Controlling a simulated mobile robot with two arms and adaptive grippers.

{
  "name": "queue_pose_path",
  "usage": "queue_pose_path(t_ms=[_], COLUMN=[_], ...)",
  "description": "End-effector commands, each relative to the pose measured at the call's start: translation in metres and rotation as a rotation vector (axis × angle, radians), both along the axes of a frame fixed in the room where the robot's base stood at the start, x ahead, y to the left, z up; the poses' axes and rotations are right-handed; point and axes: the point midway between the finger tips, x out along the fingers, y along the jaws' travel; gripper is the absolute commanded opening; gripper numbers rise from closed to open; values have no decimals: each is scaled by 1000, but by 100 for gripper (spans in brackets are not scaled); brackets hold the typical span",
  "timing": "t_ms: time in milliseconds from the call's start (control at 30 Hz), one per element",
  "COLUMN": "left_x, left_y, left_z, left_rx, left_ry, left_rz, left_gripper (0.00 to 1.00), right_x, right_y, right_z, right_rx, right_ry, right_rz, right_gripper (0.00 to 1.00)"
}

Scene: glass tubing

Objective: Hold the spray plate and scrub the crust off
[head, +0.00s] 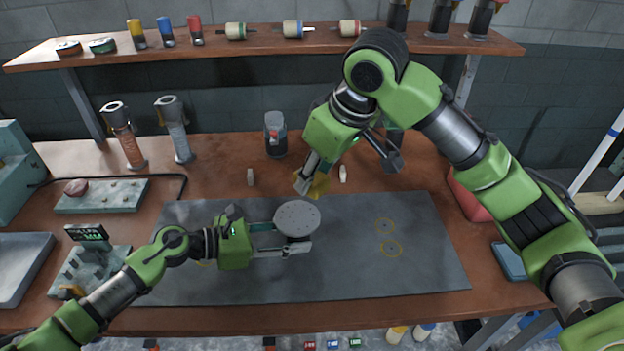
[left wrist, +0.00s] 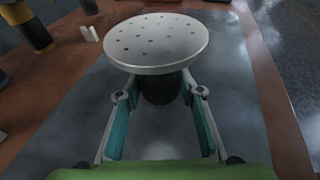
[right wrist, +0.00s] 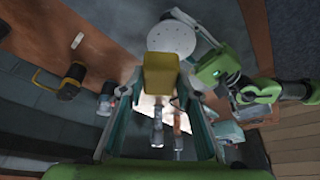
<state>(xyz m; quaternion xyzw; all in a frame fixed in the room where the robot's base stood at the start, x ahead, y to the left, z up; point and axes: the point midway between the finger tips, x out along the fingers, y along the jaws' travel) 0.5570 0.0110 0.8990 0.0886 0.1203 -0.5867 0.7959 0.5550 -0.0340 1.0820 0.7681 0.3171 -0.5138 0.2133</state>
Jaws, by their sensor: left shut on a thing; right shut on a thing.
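The spray plate (head: 297,216) is a pale round disc with small holes, face up above the dark mat. My left gripper (head: 290,238) is shut on it from the left, around the dark part (left wrist: 160,87) under the disc. The disc's top (left wrist: 155,42) also shows in the left wrist view; I cannot tell crust from holes on it. My right gripper (head: 311,178) is shut on a yellow scrubbing block (head: 319,186). The block is just behind the plate's far edge; I cannot tell whether they touch. In the right wrist view the block (right wrist: 160,75) stands in front of the plate (right wrist: 171,38).
The grey mat (head: 420,270) is mostly clear, with yellow rings at its right. Two small pale pieces and a dark-based bottle (head: 275,135) stand behind it. Torches, a small box and a display unit (head: 88,262) are at left. A shelf (head: 250,47) runs across the back.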

Motion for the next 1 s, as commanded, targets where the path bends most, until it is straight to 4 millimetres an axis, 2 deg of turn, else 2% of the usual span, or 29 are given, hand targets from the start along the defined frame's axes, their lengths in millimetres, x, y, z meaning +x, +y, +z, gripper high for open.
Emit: queue_pose_path(t_ms=[100, 133, 200, 500, 633, 767, 1000], left_x=[-1, -1, -1, 0, -2, -8, -23], left_y=[0, 0, 0, 0, 8, 28, 75], left_z=[0, 0, 0, 0, 2, 7, 22], left_rx=[0, 0, 0, 0, 0, 3, 2], left_ry=[1, 1, 1, 1, 2, 0, 2], left_rz=[-2, -2, -2, -1, 2, 2, 2], left_gripper=[23, 42, 54, 54, 54, 54, 54], right_x=[0, 0, 0, 0, 0, 0, 0], right_y=[0, 0, 0, 0, 0, 0, 0], right_z=[0, 0, 0, 0, 0, 0, 0], right_rx=[0, 0, 0, 0, 0, 0, 0], right_ry=[0, 0, 0, 0, 0, 0, 0], right_rz=[0, 0, 0, 0, 0, 0, 0], right_gripper=[10, 10, 10, 10, 10, 10, 10])
